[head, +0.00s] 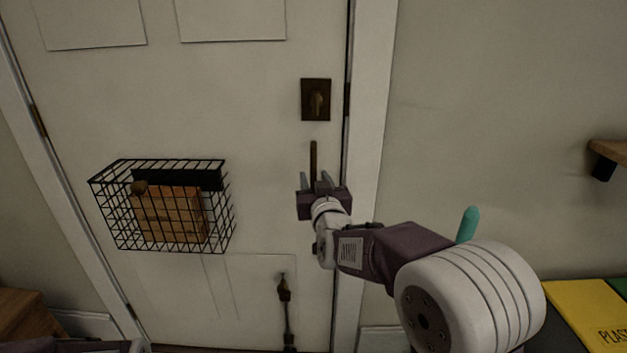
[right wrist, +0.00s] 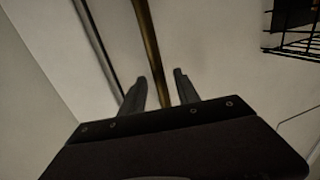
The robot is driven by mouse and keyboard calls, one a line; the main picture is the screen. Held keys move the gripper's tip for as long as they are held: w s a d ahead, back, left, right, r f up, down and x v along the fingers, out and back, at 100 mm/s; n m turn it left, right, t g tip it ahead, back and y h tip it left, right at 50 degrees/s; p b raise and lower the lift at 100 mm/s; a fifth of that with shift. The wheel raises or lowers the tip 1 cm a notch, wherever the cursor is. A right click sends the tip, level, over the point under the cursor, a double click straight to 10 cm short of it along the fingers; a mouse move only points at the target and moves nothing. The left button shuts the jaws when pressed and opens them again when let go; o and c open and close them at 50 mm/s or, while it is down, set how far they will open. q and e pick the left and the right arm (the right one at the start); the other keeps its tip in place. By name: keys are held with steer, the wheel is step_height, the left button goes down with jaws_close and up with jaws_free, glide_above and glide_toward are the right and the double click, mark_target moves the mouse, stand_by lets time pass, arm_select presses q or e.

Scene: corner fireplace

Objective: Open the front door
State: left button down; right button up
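The front door (head: 262,140) is a white panelled door that looks shut in its frame. A brass bar handle (head: 313,158) stands upright near its right edge, and it also shows in the right wrist view (right wrist: 149,45). A dark plate with a thumb-turn lock (head: 316,100) is above the handle. My right gripper (head: 318,182) is open at the handle's lower part. In the right wrist view its two fingers (right wrist: 158,88) stand on either side of the bar, with gaps showing. The handle's lower end is hidden by the gripper. My left gripper is not in view.
A black wire basket (head: 120,218) with a brown box hangs on the door's left half. A dark bolt (head: 287,310) is low on the door. Yellow (head: 580,305) and green bins and a wooden shelf (head: 612,151) are at the right. A wooden piece (head: 25,315) is low left.

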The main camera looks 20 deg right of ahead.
steer(key=shift+w+d, duration=0.1)
steer(key=shift+w, duration=0.9)
jaws_close()
stand_by(0.7)
